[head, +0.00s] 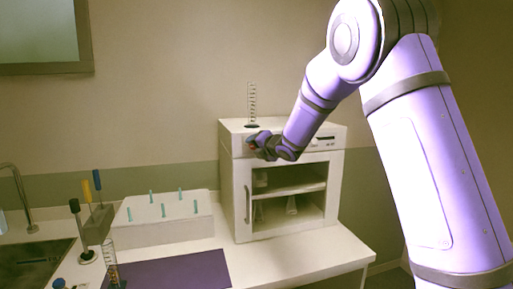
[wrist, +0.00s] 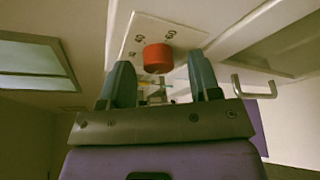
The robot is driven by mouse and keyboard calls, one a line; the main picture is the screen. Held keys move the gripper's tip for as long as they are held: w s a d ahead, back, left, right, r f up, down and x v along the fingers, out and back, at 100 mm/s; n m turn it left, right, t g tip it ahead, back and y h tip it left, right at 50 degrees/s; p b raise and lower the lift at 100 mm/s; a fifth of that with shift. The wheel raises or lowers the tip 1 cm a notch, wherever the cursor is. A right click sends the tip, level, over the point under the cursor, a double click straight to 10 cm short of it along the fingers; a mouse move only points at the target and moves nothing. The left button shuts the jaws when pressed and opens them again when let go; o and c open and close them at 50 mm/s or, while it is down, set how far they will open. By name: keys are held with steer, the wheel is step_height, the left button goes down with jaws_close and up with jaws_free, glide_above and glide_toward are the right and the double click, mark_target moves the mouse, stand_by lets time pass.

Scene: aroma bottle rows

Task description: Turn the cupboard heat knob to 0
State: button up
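The white cupboard (head: 236,190) stands on the counter with its glass door shut. Its heat knob is a red cylinder (wrist: 158,57) on a white panel (wrist: 136,28) with small dark marks around it; I cannot read them surely. My gripper (wrist: 159,66) is open, its two dark fingers apart. The knob shows between the fingertips, with a gap on each side; I cannot tell whether the fingers reach around it or stop short. In the head view my gripper (head: 256,143) is at the cupboard's upper front left and mostly hides the knob.
A clear graduated cylinder (head: 252,103) stands on top of the cupboard. Left of the cupboard are a white rack with teal pegs (head: 150,228), a purple mat (head: 185,270) and several upright tools. The cupboard's door handle (wrist: 254,88) sticks out near my gripper.

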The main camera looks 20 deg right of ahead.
steer(key=v, duration=1)
steer(key=shift+s, duration=0.4)
steer(key=shift+d, duration=0.1)
